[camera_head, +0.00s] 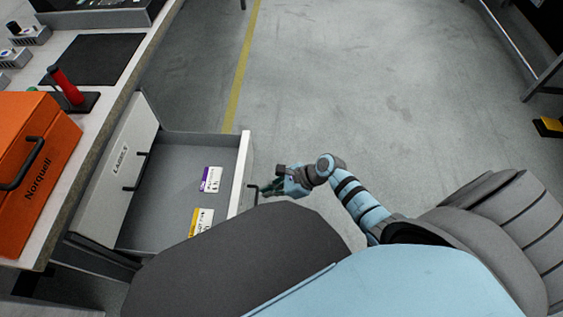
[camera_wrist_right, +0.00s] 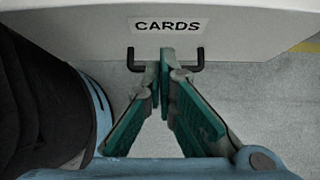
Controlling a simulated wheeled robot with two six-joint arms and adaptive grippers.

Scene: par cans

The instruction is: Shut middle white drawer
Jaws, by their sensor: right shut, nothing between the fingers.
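The white drawer (camera_head: 242,172), labelled CARDS, is pulled out from under the bench. Its front (camera_wrist_right: 85,38) fills the top of the right wrist view, with a black handle (camera_wrist_right: 131,60) below the label. My right gripper (camera_head: 266,188) is on the outer side of the drawer front. In the right wrist view its green fingertips (camera_wrist_right: 165,62) are shut together and empty, in front of the handle's middle; whether they touch it I cannot tell. My left gripper is not in view.
A drawer labelled LABELS (camera_head: 113,175) is closed above the open one. Two cards, one purple (camera_head: 210,179) and one yellow (camera_head: 200,221), lie inside the open drawer. An orange case (camera_head: 35,150) and a red-handled tool (camera_head: 66,86) are on the bench.

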